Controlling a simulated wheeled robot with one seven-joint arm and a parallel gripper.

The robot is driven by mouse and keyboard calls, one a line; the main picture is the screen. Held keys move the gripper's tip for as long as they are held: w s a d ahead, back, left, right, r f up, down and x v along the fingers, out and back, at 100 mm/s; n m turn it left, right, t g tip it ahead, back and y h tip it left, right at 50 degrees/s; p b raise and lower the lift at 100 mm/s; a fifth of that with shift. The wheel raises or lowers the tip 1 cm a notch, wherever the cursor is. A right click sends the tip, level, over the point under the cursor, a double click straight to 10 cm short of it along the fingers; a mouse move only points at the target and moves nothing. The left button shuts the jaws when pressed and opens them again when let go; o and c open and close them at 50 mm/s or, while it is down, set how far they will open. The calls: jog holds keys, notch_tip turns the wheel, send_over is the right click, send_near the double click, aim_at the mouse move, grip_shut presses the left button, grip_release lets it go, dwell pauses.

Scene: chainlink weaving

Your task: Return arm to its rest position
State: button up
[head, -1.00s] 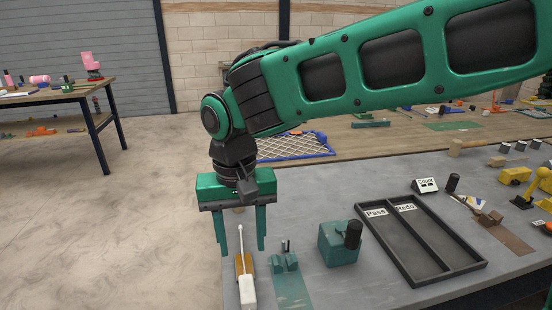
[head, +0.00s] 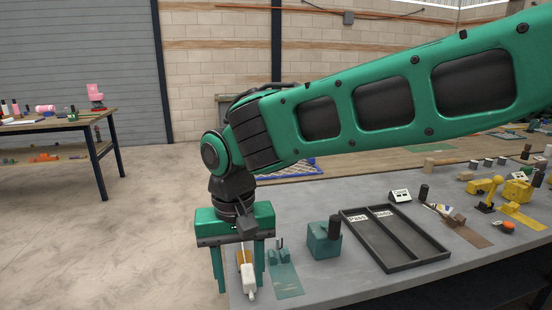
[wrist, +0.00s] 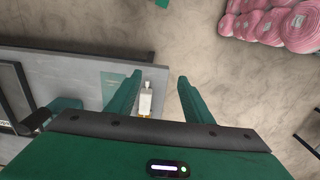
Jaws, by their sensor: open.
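My gripper (head: 239,279) is green with two straight fingers. It points down at the near left corner of the grey table (head: 330,285) in the head view. In the wrist view its fingers (wrist: 160,95) are spread apart and hold nothing. A white-handled tool (head: 249,279) on an orange-brown base shows between and behind the fingers in the head view. My green arm stretches across the upper right of the head view.
A green block with a black knob (head: 323,241) and a dark two-part tray (head: 417,266) stand on the table. Yellow devices (head: 488,190) sit at the right. A wooden bench (head: 90,121) stands far left. Pink rolls (wrist: 270,22) lie on the floor. Open floor spreads left.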

jog(key=w+d+m, duration=0.2)
jog(key=d, duration=1.2)
jog(key=w+d+m, duration=0.2)
jog(key=d, duration=1.3)
jog(key=s+d+f+m, duration=0.2)
jog(key=s+d, duration=0.6)
jog(key=d, duration=0.1)
jog(key=s+d+f+m, duration=0.2)
jog(key=s+d+m, duration=0.1)
jog(key=s+d, duration=0.6)
jog(key=shift+d, duration=0.4)
jog(key=shift+s+f, duration=0.1)
jog(key=shift+w+f, duration=0.25)
jog(key=shift+w, duration=0.4)
